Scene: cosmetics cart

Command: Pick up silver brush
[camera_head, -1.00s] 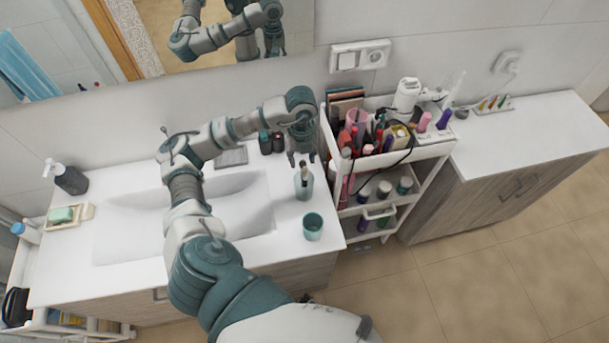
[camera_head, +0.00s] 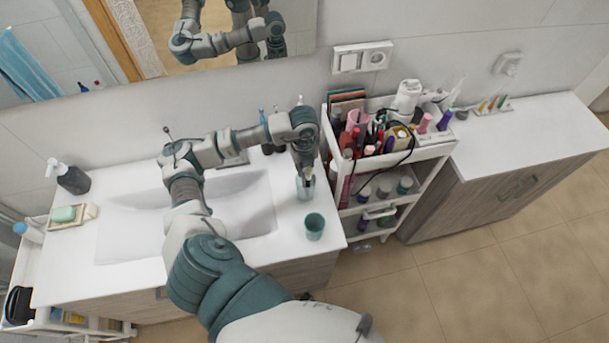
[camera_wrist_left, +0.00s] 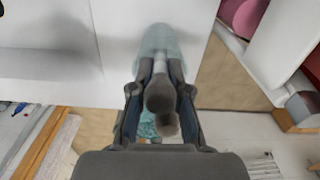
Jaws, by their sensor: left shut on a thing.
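The silver brush shows in the left wrist view, with a dark rounded head (camera_wrist_left: 160,94) and a pale handle running into a clear bluish glass (camera_wrist_left: 157,44). My left gripper (camera_wrist_left: 160,88) is shut on this brush, with a finger on each side of it. In the head view my left gripper (camera_head: 304,166) is at the top of the glass (camera_head: 305,189), which stands upright on the counter. A second brush head (camera_wrist_left: 167,124) shows just beside the held one. The brush's lower end appears to be still in the glass. My right gripper is not in view.
A teal cup (camera_head: 314,228) stands in front of the glass. The white sink (camera_head: 235,205) is to the left. A white cart (camera_head: 432,152) full of cosmetics stands close on the right. The wall and mirror (camera_head: 350,20) are behind.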

